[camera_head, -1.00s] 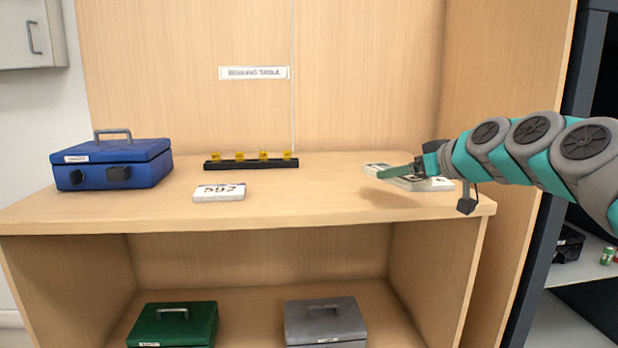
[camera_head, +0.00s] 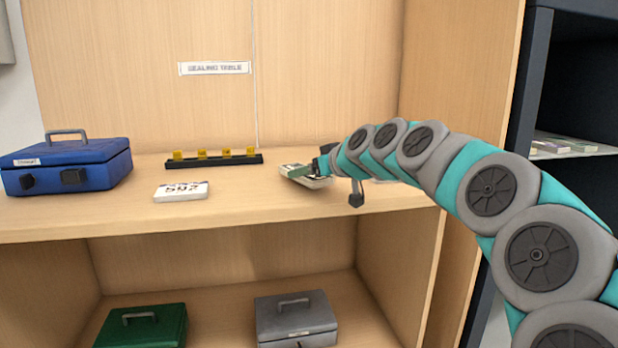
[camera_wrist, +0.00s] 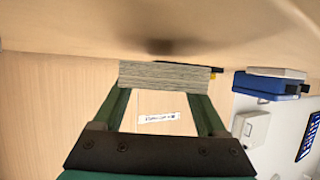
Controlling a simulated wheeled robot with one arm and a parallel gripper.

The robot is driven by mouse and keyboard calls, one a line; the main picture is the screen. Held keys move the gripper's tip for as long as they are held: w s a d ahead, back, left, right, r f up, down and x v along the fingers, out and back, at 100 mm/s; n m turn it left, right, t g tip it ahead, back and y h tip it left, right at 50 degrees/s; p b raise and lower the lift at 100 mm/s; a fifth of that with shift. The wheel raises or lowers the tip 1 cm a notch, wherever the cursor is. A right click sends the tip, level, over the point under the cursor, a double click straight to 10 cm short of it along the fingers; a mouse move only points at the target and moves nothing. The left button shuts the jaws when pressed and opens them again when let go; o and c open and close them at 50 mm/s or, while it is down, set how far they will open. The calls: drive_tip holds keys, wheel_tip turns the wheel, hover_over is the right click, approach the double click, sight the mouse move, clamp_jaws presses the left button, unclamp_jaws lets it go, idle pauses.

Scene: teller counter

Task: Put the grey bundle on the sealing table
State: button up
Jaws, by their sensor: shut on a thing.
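My gripper (camera_head: 303,172) is shut on the grey bundle (camera_wrist: 165,75), a block of stacked notes with striped grey edges between the green fingers in the wrist view. In the head view the bundle (camera_head: 318,183) is partly hidden by my gripper and looks pale. It is at the right part of the sealing table (camera_head: 240,212), a light wood counter with a sign (camera_head: 214,68) on its back panel. In the wrist view a dark shadow lies on the wood close to the bundle. I cannot tell whether the bundle touches the top.
A white bundle with dark print (camera_head: 181,191) lies left of my gripper. Behind it is a black strip with yellow pieces (camera_head: 213,160). A blue box (camera_head: 66,165) stands at the left. Green (camera_head: 142,325) and grey (camera_head: 296,318) boxes sit below. Bare wood lies between the white bundle and my gripper.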

drive_tip(key=shift+f, duration=0.7)
drive_tip(key=shift+f, duration=0.25)
drive_tip(key=o, duration=1.4)
drive_tip(key=shift+c, duration=0.2)
drive_tip(key=shift+r, duration=0.1)
drive_tip(key=shift+r, duration=0.25)
drive_tip(key=v, duration=1.2)
drive_tip(key=shift+f, duration=0.2)
